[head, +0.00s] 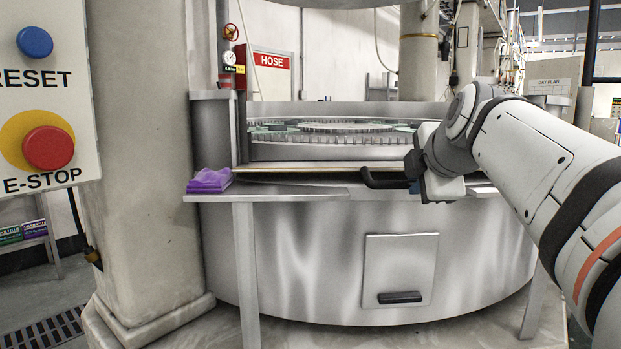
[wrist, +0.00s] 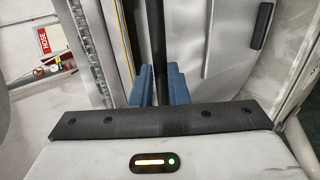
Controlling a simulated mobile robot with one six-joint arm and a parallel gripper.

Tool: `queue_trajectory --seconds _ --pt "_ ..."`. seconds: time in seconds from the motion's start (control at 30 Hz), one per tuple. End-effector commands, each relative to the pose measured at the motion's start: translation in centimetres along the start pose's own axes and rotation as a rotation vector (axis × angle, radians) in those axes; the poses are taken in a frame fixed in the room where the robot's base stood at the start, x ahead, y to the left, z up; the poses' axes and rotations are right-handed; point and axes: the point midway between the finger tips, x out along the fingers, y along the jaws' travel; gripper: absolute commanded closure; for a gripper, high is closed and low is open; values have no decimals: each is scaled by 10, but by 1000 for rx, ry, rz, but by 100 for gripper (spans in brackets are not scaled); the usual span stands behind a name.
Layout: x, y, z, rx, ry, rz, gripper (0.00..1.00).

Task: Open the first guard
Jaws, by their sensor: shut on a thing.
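My gripper (head: 413,186) is at the front of the round lapping machine in the head view. In the wrist view, its blue fingers (wrist: 159,88) are shut on a black bar handle (wrist: 157,35), one on each side. The handle's bent left end (head: 376,182) shows in the head view, and its rest is hidden behind my gripper. A thin, yellowish-edged strip (head: 310,169) runs level along the machine's front just above the handle; it appears to be the guard's edge. The toothed ring (head: 335,139) shows behind it. I cannot tell how far the guard is open.
A hatch (head: 401,260) with a black handle is below. A column (head: 150,160) and a panel with RESET and E-STOP buttons (head: 48,148) stand at left.

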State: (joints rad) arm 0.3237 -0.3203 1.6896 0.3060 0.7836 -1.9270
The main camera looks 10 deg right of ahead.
Motion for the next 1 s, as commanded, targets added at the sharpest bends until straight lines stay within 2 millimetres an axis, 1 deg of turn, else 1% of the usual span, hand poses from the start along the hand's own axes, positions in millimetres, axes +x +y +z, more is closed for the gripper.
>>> queue_trajectory --seconds 0.27,0.3,0.57,0.83,0.93,1.0 --pt "-1 1 0 2 0 3 100" --pt "-1 1 0 2 0 3 85" --pt "-1 1 0 2 0 3 64" --pt "-2 3 1 2 -1 2 64" --pt "-8 13 1 2 0 3 64" --pt "-14 24 1 3 0 4 64"
